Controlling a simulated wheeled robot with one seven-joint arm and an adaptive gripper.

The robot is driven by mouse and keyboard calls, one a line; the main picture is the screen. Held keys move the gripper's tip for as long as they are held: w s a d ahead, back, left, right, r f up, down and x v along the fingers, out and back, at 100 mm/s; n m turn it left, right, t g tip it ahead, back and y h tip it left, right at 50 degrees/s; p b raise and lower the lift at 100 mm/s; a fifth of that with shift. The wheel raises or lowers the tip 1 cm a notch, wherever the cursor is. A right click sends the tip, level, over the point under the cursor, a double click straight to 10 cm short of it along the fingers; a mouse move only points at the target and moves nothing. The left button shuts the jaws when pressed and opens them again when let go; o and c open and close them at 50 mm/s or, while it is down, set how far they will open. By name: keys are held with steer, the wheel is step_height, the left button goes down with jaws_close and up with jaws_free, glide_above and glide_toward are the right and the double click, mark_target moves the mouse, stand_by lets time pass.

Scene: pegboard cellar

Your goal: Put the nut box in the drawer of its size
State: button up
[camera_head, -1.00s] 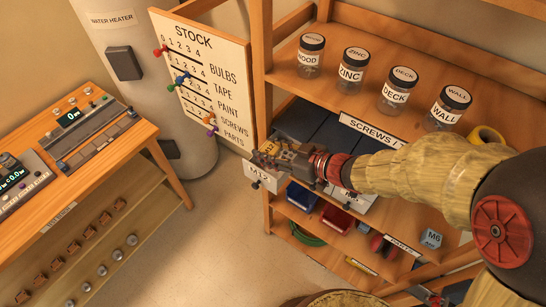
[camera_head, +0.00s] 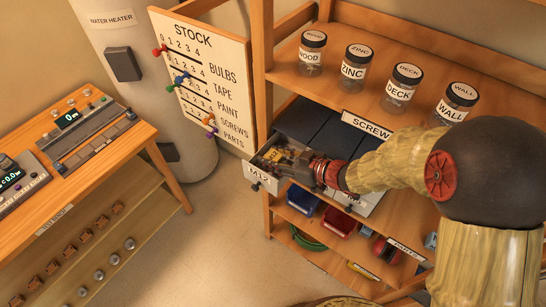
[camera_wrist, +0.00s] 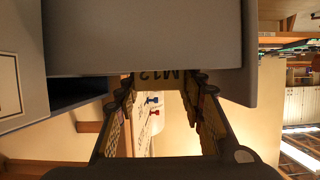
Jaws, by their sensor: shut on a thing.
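The drawer marked M12 (camera_head: 258,178) is pulled out at the left end of the shelf's drawer row. My gripper (camera_head: 272,159) is at this drawer's opening, behind its front panel and low among its walls. It is shut on the nut box, a small yellowish box marked M12 (camera_wrist: 165,77) between the fingertips in the wrist view. Most of the box is hidden by the fingers and by a large grey panel. I cannot tell whether the box touches the drawer floor.
Closed dark drawer tops lie right of the open drawer, partly behind my arm. Jars (camera_head: 355,65) stand on the shelf above. Blue and red bins (camera_head: 339,221) sit on the shelf below. The stock board (camera_head: 205,80) stands left of the shelf, and the floor in front is clear.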

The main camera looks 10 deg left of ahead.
steer(key=shift+f, duration=0.6)
steer(key=o, duration=1.4)
steer(key=shift+c, duration=0.2)
steer(key=shift+r, duration=0.3)
steer(key=p+v, duration=0.2)
steer(key=v, duration=1)
steer(key=shift+r+p, duration=0.35)
steer(key=shift+r, duration=0.05)
